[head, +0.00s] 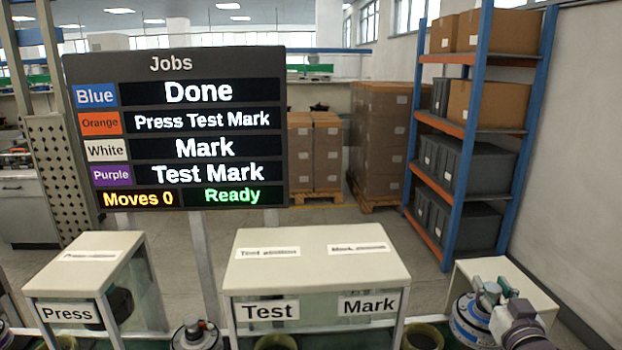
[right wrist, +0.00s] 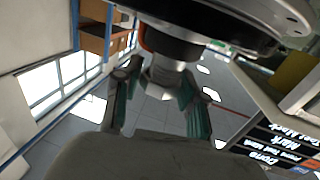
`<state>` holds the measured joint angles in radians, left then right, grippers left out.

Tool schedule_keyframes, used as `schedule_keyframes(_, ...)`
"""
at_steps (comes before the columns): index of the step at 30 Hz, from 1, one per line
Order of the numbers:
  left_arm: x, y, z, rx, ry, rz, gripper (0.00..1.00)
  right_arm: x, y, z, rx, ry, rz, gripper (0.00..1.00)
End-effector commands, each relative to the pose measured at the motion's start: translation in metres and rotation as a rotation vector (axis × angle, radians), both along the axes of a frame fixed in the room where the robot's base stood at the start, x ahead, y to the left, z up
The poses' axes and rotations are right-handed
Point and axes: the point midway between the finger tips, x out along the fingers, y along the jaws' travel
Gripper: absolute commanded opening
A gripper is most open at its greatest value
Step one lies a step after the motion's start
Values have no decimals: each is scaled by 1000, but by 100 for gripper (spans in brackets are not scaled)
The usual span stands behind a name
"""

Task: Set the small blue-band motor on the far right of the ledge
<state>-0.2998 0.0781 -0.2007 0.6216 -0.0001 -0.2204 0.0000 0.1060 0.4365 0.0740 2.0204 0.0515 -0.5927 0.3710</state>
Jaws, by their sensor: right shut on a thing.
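A round motor with a blue band (head: 466,327) shows at the lower right of the head view, beside a cream-topped block. My right gripper (head: 488,297) is at the top of this motor, shut on its grey central shaft. In the right wrist view the gripper's two greenish fingers (right wrist: 160,80) stand either side of the shaft, and a dark round body with a grey rim (right wrist: 215,25) fills the top. The ledge cannot be told clearly, and the motor's underside is hidden. My left gripper is not in view.
A Press station (head: 95,243) stands left, and a Test and Mark station (head: 315,260) stands centre. Another grey motor (head: 196,334) sits between them at the bottom edge. The cream-topped block (head: 535,300) is at far right. The Jobs board (head: 175,130) reads Blue Done, Moves 0, Ready.

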Motion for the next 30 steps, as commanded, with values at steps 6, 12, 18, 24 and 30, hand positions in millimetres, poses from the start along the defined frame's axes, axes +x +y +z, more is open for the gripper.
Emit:
schedule_keyframes(6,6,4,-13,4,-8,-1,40,-13,26,-28,-7,-2,25,0)
schedule_keyframes(12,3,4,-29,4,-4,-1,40,-33,57,-64,-11,4,52,0)
schedule_keyframes(18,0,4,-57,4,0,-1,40,-72,106,-116,-7,7,88,0)
schedule_keyframes(24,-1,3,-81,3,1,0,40,-114,147,-148,4,-4,104,0)
schedule_keyframes(30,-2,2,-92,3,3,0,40,-139,165,-157,11,-15,103,0)
